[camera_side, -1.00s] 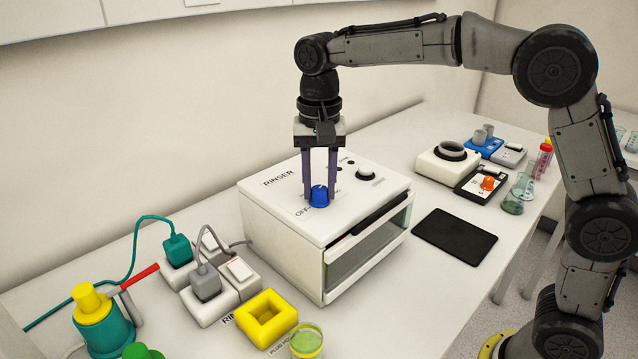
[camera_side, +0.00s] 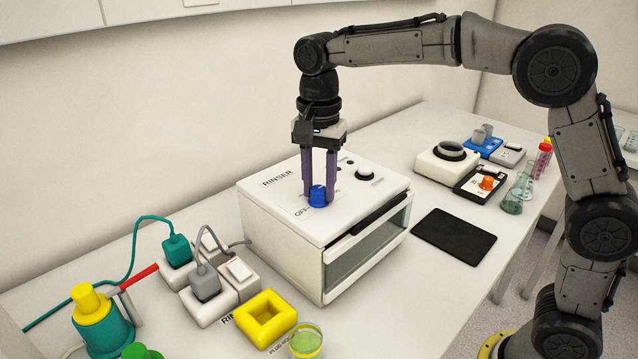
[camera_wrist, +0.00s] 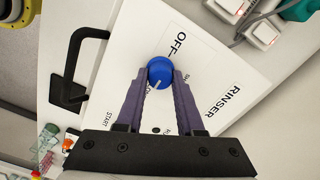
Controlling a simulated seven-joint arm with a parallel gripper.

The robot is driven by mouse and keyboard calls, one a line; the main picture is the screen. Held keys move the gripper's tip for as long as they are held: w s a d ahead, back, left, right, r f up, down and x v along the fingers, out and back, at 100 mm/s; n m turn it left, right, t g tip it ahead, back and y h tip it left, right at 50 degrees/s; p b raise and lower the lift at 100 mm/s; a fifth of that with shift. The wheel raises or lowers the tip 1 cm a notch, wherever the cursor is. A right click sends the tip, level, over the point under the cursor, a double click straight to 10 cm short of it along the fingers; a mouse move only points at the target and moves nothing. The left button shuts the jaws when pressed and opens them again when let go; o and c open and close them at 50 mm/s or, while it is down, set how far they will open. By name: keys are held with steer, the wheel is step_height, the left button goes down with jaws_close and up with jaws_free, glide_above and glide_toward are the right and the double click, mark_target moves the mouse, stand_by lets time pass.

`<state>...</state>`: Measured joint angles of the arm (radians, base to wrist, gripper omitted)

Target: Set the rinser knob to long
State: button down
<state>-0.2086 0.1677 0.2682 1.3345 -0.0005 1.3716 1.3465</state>
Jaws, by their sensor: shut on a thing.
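The rinser (camera_side: 290,235) is a white box with a glass front, marked RINSER on top. Its blue knob (camera_side: 319,196) sits on the top panel beside the OFF mark. My gripper (camera_side: 320,200) points down over the panel, with its purple fingers on either side of the knob and shut on it. In the wrist view the blue knob (camera_wrist: 161,72) shows between the fingertips, with a pale pointer line on it. The fingers and knob hide some of the printed labels, and I cannot read which mark the pointer meets.
Sockets with plugs (camera_side: 208,285) and a yellow block (camera_side: 266,312) stand at the left front. A black mat (camera_side: 455,236) lies to the right.

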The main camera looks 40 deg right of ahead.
mark_target(319, 187)
steer(key=shift+r, duration=0.1)
steer(key=c, duration=0.5)
jaws_free()
step_height(319, 187, up, 14)
steer(key=shift+f, duration=0.15)
stand_by(0.3)
